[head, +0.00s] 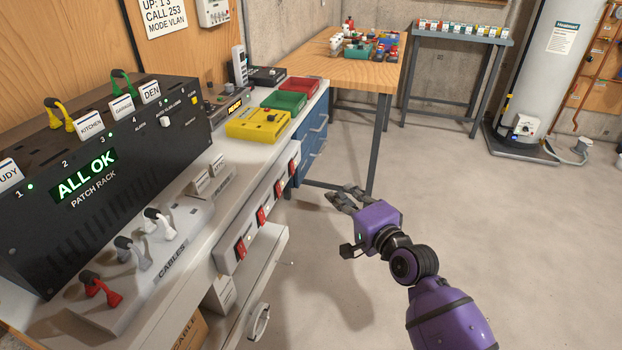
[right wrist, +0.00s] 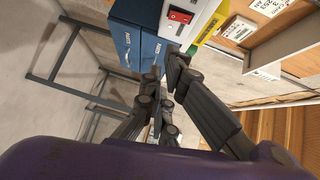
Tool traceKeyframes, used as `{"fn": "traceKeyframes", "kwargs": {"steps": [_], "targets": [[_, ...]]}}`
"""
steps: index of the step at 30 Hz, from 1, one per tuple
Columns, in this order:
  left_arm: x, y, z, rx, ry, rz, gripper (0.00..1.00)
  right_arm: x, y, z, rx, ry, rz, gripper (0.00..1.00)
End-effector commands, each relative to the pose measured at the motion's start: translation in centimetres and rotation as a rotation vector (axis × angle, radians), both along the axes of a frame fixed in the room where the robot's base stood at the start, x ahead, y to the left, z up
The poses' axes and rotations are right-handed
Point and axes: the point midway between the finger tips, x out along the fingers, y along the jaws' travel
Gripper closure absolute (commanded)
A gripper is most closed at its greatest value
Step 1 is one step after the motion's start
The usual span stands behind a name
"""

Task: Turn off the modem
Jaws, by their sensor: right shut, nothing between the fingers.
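My right gripper (head: 343,199) is shut and empty, held out over the floor to the right of the bench's front edge. Its fingers also show in the right wrist view (right wrist: 162,92). A white strip along the bench front carries several red rocker switches (head: 240,249); one red switch (right wrist: 180,16) shows past the fingers in the wrist view. The gripper is apart from the strip. I cannot tell which device is the modem; the switch labels are too small to read. My left gripper is out of view.
A black patch rack (head: 115,215) showing ALL OK fills the bench's left, with a cable holder (head: 185,230) before it. Yellow (head: 258,124), green and red boxes lie farther along. Blue drawers (head: 311,130) and a wooden table (head: 365,70) stand beyond. Floor at right is clear.

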Motion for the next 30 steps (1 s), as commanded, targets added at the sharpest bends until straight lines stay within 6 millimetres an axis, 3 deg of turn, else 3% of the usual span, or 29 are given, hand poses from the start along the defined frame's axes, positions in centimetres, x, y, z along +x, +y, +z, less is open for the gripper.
{"fn": "traceKeyframes", "kwargs": {"steps": [13, 21, 30], "targets": [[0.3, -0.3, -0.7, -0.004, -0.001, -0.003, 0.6, 8.0, 4.3, -1.0, -0.002, 0.002, 0.002, 1.0], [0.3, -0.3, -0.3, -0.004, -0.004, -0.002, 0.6, 8.8, 7.3, -1.2, 0.0, -0.001, 0.0, 1.0], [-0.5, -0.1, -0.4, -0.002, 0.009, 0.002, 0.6, 8.9, 7.7, -1.4, -0.001, 0.0, 0.0, 1.0]]}}
